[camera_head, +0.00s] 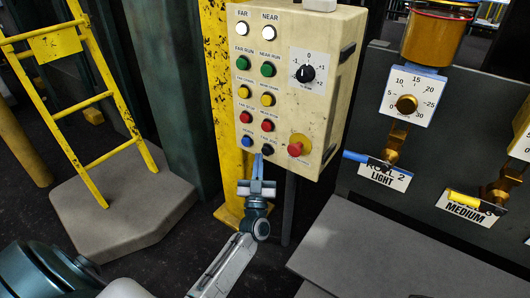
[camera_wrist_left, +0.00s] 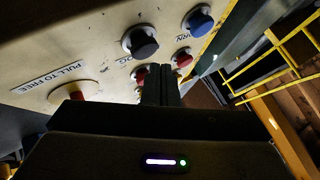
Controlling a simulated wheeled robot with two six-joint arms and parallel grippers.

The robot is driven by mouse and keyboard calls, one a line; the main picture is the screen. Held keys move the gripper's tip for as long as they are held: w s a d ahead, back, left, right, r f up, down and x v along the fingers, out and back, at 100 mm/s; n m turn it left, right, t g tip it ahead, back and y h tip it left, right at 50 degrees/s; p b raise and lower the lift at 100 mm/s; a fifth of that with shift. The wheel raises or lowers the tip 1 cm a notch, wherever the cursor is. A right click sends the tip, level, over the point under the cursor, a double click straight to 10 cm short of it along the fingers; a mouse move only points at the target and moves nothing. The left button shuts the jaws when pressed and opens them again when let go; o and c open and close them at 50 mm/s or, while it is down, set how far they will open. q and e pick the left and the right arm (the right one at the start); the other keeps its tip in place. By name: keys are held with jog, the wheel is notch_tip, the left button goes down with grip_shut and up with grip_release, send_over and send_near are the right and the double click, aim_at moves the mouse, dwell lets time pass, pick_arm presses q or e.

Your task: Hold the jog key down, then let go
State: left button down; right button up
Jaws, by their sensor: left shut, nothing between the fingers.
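The cream control panel (camera_head: 322,29) carries two columns of round keys. The lowest pair is a blue key (camera_head: 247,141) and a black key (camera_head: 267,150). In the left wrist view the black key (camera_wrist_left: 140,40) has a label partly readable as "OG", and the blue key (camera_wrist_left: 198,20) one ending in "RN". My left gripper (camera_head: 258,157) is shut and empty, pointing up at the panel's lower edge, just below and left of the black key. In the wrist view its fingertips (camera_wrist_left: 161,70) appear between two red keys. I cannot tell if they touch the panel. My right gripper is not in view.
A red mushroom button (camera_head: 295,149) sits right of the lower keys. A dial (camera_head: 307,73) is above it. A yellow post (camera_head: 217,60) stands behind the panel. A yellow ladder (camera_head: 100,100) is at left, and a grey table (camera_head: 390,255) at lower right.

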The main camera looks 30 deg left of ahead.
pick_arm(q)
jog(key=shift+w, duration=0.1)
dwell(0.6)
jog(key=shift+w, duration=0.35)
